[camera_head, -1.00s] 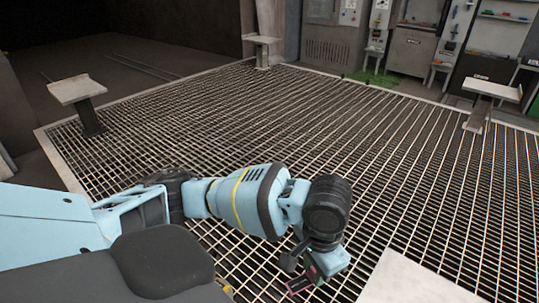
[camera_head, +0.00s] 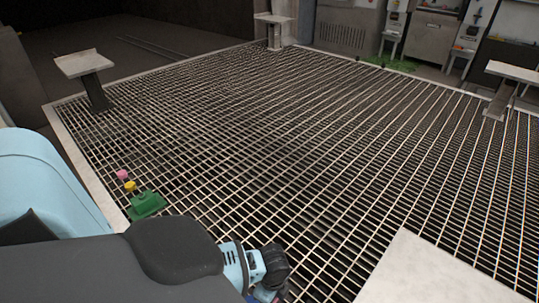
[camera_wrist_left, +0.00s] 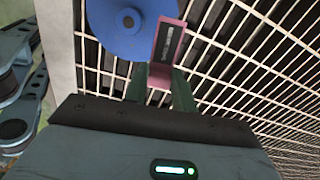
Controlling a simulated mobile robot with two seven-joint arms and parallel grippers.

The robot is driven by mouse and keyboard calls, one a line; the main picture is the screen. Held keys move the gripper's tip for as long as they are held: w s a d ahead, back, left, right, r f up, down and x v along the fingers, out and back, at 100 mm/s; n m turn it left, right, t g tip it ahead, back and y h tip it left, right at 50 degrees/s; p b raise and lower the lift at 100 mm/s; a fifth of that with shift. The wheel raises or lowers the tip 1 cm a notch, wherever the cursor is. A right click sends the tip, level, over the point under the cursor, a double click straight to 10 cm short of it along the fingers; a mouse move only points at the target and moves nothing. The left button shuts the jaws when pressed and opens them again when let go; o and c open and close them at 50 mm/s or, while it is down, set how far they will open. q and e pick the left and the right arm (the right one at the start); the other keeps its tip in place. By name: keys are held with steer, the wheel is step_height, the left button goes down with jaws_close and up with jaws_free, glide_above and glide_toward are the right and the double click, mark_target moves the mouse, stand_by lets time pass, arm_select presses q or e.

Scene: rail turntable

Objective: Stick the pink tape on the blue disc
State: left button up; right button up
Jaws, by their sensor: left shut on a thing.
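The pink tape (camera_wrist_left: 164,42), an L-shaped strip with a dark label, is between the fingers of my left gripper (camera_wrist_left: 159,90), which is shut on it. The blue disc (camera_wrist_left: 112,42), with a darker round centre, is at the top of the left wrist view and is cut off by the frame edge. The tape overlaps the disc's right edge in that view; I cannot tell whether they touch. In the head view my left wrist is low at the bottom edge, and its fingertips are not clearly seen. My right gripper is not in view.
A metal grating (camera_head: 300,150) covers the floor. A pale slab (camera_head: 430,270) is at bottom right. Pedestals (camera_head: 84,64) stand around the grating's edge.

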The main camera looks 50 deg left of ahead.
arm_select(q)
steer(key=shift+s+a+f, duration=0.35)
steer(key=shift+s+f, duration=0.15)
steer(key=shift+f, duration=0.2)
steer(key=shift+m, duration=0.3)
steer(key=shift+f, duration=0.1)
steer(key=shift+f+b, duration=0.7)
steer(key=shift+b, duration=0.2)
step_height(320, 180, down, 4)
steer(key=b, duration=0.4)
steer(key=shift+s+r, duration=0.1)
steer(key=shift+r, duration=0.15)
step_height(320, 180, down, 2)
steer(key=shift+b, duration=1.1)
steer(key=shift+f, duration=0.5)
